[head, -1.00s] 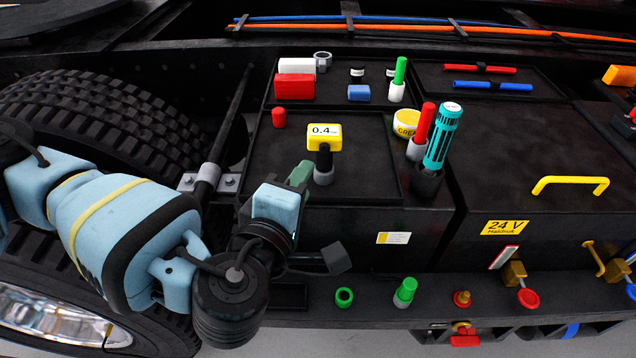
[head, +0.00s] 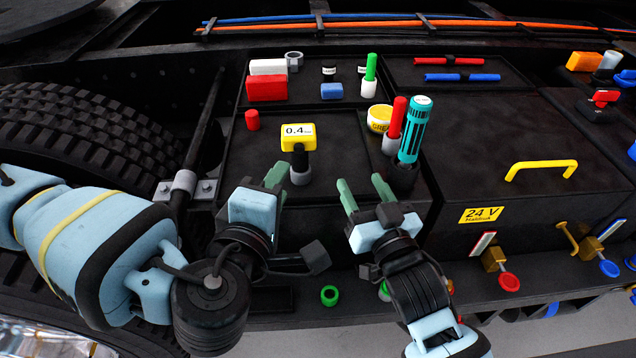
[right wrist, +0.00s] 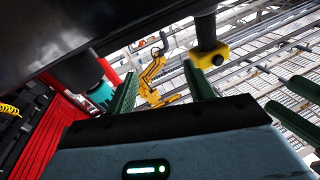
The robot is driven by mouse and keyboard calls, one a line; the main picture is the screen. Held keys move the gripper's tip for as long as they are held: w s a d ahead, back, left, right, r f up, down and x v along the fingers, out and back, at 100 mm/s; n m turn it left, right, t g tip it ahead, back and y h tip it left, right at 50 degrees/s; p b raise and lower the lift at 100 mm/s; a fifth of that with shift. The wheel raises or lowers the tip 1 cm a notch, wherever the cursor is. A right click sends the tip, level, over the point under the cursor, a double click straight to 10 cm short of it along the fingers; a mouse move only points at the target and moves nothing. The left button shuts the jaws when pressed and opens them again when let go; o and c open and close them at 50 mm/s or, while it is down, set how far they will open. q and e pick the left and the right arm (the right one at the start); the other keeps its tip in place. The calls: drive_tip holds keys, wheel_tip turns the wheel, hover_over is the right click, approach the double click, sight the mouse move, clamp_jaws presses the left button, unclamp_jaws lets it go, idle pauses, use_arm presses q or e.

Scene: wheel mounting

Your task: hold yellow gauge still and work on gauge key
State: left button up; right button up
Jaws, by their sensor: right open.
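The yellow gauge (head: 298,137), labelled 0.4, stands upright on a black stem in a grey collar (head: 300,174) on the dark panel. It also shows in the right wrist view (right wrist: 211,57). No part is clearly marked as the gauge key. My left gripper (head: 279,184) is just in front and left of the gauge, not touching it. Its green fingers overlap in the head view but show apart in the right wrist view (right wrist: 297,106). My right gripper (head: 362,186) is open and empty, to the right and front of the collar.
A teal cylinder (head: 413,130) and a red-topped stick (head: 396,122) stand close behind my right gripper. A yellow-lidded tub (head: 379,118), red block (head: 267,88) and red cap (head: 252,120) sit around. A yellow handle (head: 541,166) rises from the right box.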

sight(303, 164)
drive_tip(key=a+r, duration=0.1)
drive_tip(key=a, duration=0.1)
drive_tip(key=w+a+r+n+y, duration=0.1)
drive_tip(key=a+r, duration=0.1)
drive_tip(key=w+a+r+n+y, duration=0.1)
drive_tip(key=a+r, duration=0.1)
drive_tip(key=shift+w+a, duration=0.15)
drive_tip(key=shift+a, duration=0.15)
drive_tip(key=shift+n+g, duration=0.4)
drive_tip(key=shift+g, duration=0.5)
drive_tip(key=f, duration=0.1)
drive_tip(key=a+f, duration=0.1)
drive_tip(key=f, duration=0.2)
drive_tip(key=shift+s+a+f, duration=0.2)
drive_tip(key=shift+s+f, duration=0.15)
drive_tip(key=shift+f, duration=0.05)
drive_tip(key=shift+x, duration=3.9)
drive_tip(key=shift+c, duration=0.4)
clamp_jaws()
use_arm(q)
clamp_jaws()
